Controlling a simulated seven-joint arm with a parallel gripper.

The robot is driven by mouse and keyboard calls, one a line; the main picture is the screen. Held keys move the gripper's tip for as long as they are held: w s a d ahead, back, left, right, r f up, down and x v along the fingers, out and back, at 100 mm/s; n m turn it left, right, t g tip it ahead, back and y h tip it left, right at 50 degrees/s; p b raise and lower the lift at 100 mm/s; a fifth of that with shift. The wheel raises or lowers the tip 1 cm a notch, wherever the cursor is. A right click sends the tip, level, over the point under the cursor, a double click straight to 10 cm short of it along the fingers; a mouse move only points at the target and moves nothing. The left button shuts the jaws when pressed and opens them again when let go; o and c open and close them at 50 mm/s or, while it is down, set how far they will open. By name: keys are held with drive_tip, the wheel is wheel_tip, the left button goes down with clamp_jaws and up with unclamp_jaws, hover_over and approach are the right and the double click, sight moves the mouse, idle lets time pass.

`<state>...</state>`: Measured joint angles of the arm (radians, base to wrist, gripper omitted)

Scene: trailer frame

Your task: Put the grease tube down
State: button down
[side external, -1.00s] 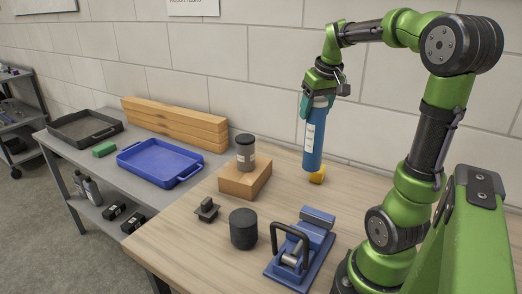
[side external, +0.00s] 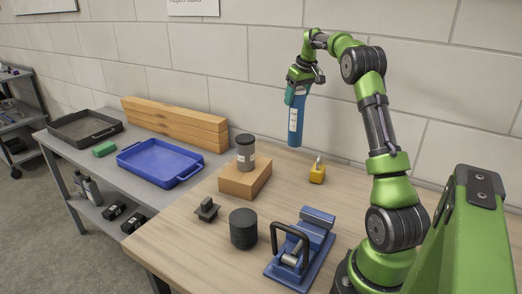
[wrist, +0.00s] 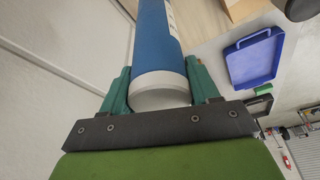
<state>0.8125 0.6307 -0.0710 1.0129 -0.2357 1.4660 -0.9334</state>
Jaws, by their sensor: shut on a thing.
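The grease tube (side external: 296,121) is a blue cylinder with a white label, hanging nearly upright above the back of the wooden workbench. My gripper (side external: 297,91) is shut on its upper end. In the wrist view the grease tube (wrist: 157,45) shows its white end cap between the green fingers of my gripper (wrist: 160,88). The tube's lower end is above the bench, near the wall.
A wooden block (side external: 246,181) carries a grey canister (side external: 246,154). A black cylinder (side external: 243,229) and a blue clamp (side external: 300,252) stand in front. A blue tray (side external: 160,163) sits on the grey side table.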

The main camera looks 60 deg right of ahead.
sight(295, 116)
drive_tip(key=shift+f, duration=3.7)
drive_tip(key=shift+c, duration=1.3)
unclamp_jaws()
drive_tip(key=shift+f, duration=0.15)
